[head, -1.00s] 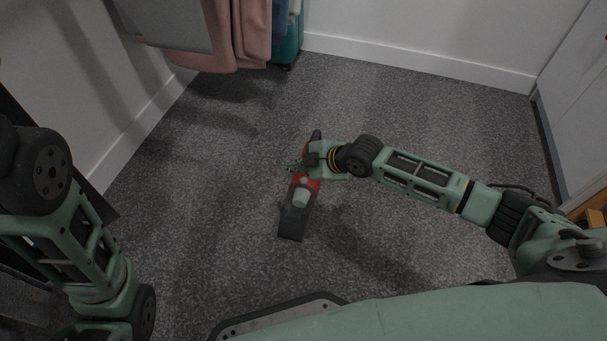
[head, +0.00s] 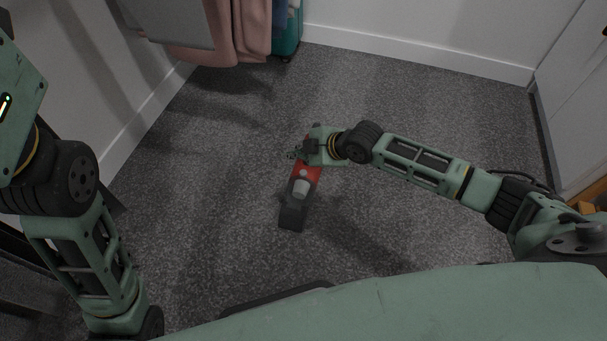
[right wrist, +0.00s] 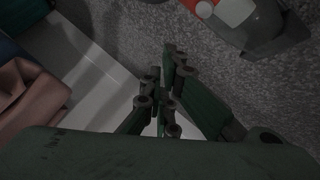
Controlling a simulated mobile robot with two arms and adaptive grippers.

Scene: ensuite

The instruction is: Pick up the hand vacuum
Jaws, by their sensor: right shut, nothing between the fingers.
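The hand vacuum (head: 297,198), red with a grey and black nozzle end, lies on the carpet in the middle of the head view. Its far end is partly hidden by my right gripper (head: 297,155), which is over the handle end. In the right wrist view the hand vacuum (right wrist: 262,24) shows at the top right, beside the fingers and apart from them. My right gripper (right wrist: 168,85) is shut with nothing between its fingers. My left arm comes in at the left of the head view, but its gripper is out of the picture.
Hanging pink cloth (head: 240,30) and a teal suitcase (head: 286,35) are at the back left. White walls with baseboards bound the floor, and a white door (head: 575,100) is at the right. The grey carpet (head: 420,110) around the vacuum is clear.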

